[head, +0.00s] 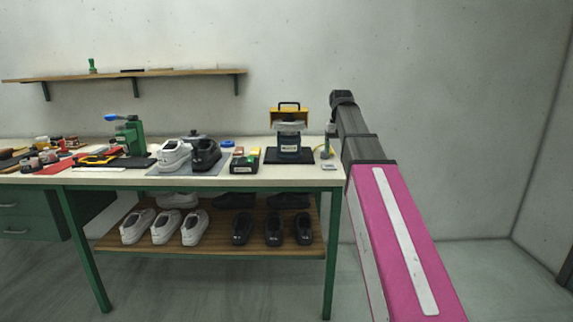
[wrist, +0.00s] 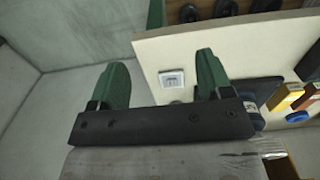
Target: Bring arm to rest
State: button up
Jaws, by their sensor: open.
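My arm (head: 385,215) reaches forward at the right of the head view, past the right end of the workbench. Its far end stands up just right of the bench, and the gripper itself cannot be made out there. In the wrist view my gripper (wrist: 162,62) shows two green fingers spread wide apart. Nothing is between them that they touch. The bench's pale top lies beyond the fingers, with a small white square item (wrist: 172,78) seen in the gap.
The workbench (head: 75,179) carries a white shoe (head: 173,155), a black shoe (head: 206,154), a press-like device with a yellow top (head: 289,118) and tools. Several shoes stand on the lower shelf (head: 215,248). A wall shelf (head: 190,73) hangs behind. The floor right of my arm is clear.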

jog(key=s+f, duration=0.4)
jog(key=f, duration=0.9)
jog(key=s+f, duration=0.3)
jog(key=f, duration=0.9)
jog(key=s+f, duration=1.4)
jog(key=f, duration=0.4)
jog(key=shift+f, duration=0.35)
